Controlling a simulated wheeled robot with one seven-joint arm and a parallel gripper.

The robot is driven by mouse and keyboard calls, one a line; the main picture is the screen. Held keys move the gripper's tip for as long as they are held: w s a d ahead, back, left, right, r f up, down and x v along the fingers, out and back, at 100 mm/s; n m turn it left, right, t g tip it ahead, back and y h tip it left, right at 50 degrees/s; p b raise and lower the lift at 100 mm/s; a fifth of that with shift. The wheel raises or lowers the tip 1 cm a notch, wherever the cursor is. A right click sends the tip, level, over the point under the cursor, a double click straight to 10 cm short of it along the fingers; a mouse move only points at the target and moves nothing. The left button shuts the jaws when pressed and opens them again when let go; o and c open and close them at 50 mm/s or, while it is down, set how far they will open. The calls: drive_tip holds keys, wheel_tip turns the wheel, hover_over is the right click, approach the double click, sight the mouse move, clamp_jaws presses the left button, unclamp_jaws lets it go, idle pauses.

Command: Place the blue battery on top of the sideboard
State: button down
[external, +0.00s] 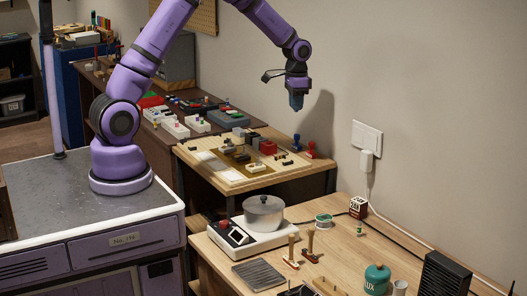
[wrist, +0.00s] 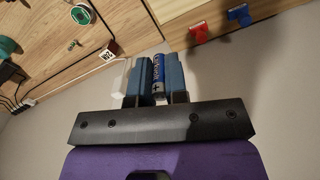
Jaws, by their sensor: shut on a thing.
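My gripper (external: 296,103) hangs pointing down in the air, above and beyond the light wooden bench top, near the wall. In the wrist view my gripper (wrist: 158,75) is shut on a blue battery (wrist: 157,70) with white lettering, held lengthwise between its two blue fingers. The battery is too small to make out in the external view. I cannot tell for sure which surface is the sideboard; a long dark brown top (external: 183,104) with small devices runs along the wall, behind the middle bench (external: 290,171).
The middle bench carries small parts, with red and blue pieces (external: 311,150) at its wall end. The front wooden desk (external: 345,237) holds a scale with a metal pot (external: 263,213), a green canister (external: 376,279) and a black box (external: 446,275).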

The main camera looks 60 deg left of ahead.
drive_tip(key=shift+a+r, duration=0.2)
drive_tip(key=s+d+f, duration=0.3)
drive_tip(key=d+f, duration=0.4)
drive_tip(key=d, duration=0.2)
drive_tip(key=s+d+f, duration=0.3)
drive_tip(key=d+f, duration=0.4)
drive_tip(key=d, duration=0.3)
drive_tip(key=shift+m, duration=0.3)
drive_tip(key=s+d+f, duration=0.5)
drive_tip(key=d, duration=0.1)
drive_tip(key=s+d+f, duration=0.5)
drive_tip(key=s, duration=0.1)
drive_tip(key=shift+s+d+f, duration=0.15)
drive_tip(key=shift+d+f, duration=0.4)
drive_tip(key=shift+d, duration=0.05)
hover_over(357, 246)
drive_tip(key=shift+d+f, duration=0.1)
drive_tip(key=shift+f, duration=0.7)
drive_tip(key=shift+s+f, duration=0.1)
drive_tip(key=shift+f, duration=1.6)
